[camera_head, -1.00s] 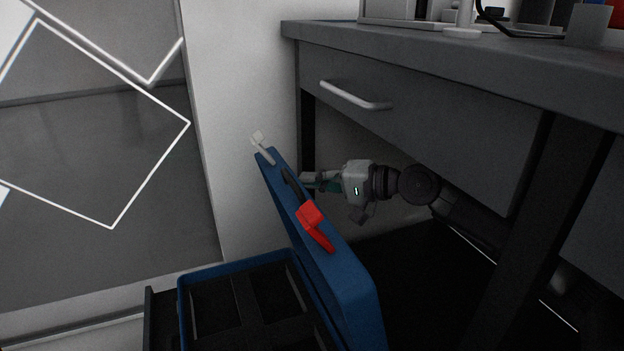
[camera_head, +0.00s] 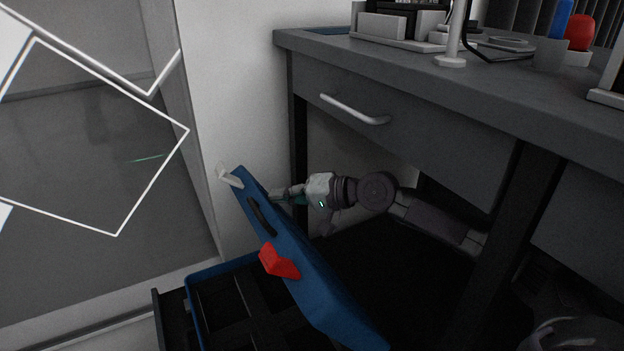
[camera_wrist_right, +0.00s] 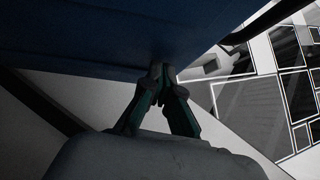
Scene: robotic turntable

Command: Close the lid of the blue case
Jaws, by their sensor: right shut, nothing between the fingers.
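The blue case stands low in the head view, its base (camera_head: 207,273) open with dark compartments inside. Its blue lid (camera_head: 318,290) is raised and leans left over the base. The lid has a dark handle (camera_head: 262,215), a red latch (camera_head: 279,262) and a pale latch (camera_head: 229,176). My right gripper (camera_head: 279,195) is at the lid's outer side, near its upper edge. In the right wrist view the closed fingertips (camera_wrist_right: 161,72) are at the blue lid surface (camera_wrist_right: 95,40) and seem to touch it. My left gripper is not in view.
A grey desk (camera_head: 450,85) with a drawer handle (camera_head: 353,110) stands above and behind my right arm. Several items sit on its top. A desk leg (camera_head: 510,215) is at the right. A white wall (camera_head: 230,90) is behind the case. Open floor lies left.

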